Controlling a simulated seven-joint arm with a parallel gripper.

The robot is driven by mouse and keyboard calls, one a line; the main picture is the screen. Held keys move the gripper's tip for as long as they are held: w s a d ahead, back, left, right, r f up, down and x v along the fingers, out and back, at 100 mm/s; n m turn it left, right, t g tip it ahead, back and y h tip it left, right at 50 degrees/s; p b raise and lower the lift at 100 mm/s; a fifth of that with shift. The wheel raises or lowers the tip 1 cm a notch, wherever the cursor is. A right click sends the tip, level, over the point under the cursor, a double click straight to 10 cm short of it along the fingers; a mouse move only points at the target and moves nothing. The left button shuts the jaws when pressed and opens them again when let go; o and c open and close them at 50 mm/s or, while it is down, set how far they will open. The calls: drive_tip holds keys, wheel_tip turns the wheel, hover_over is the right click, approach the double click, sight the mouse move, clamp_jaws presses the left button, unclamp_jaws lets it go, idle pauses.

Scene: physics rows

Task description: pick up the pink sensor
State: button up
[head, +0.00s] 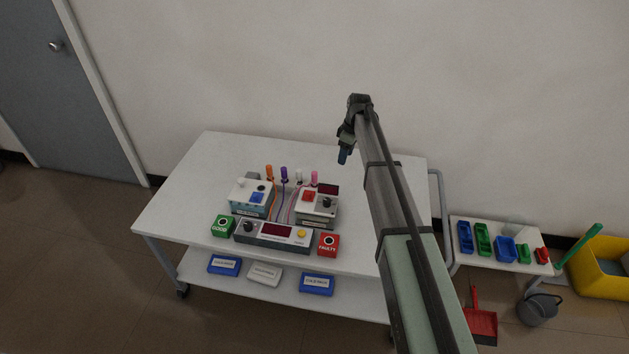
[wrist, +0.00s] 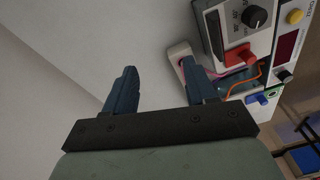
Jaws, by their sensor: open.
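The pink sensor (head: 314,177) stands upright at the right end of a row of probes at the back of the white table, behind the right-hand instrument box. My gripper (head: 343,157) is above the table, to the right of and apart from the pink sensor. In the wrist view my gripper (wrist: 158,66) is open, with nothing between its fingers. A whitish holder (wrist: 176,48) with a pink cable shows behind the right finger there. I cannot clearly make out the pink sensor itself in that view.
Orange (head: 269,171), purple (head: 284,173) and white (head: 298,176) probes stand left of the pink one. Two instrument boxes, a display unit (head: 272,234), a green box (head: 222,226) and a red box (head: 328,244) lie in front. The table's back left is clear.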

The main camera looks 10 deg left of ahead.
sight(314, 172)
drive_tip(key=s+a+r+n+h, duration=0.2)
drive_tip(key=a+n, duration=0.1)
drive_tip(key=a, duration=0.8)
wheel_tip(314, 172, down, 14)
drive_tip(key=shift+s+r, duration=0.15)
drive_tip(key=shift+r, duration=0.1)
drive_tip(key=shift+c, duration=0.5)
clamp_jaws()
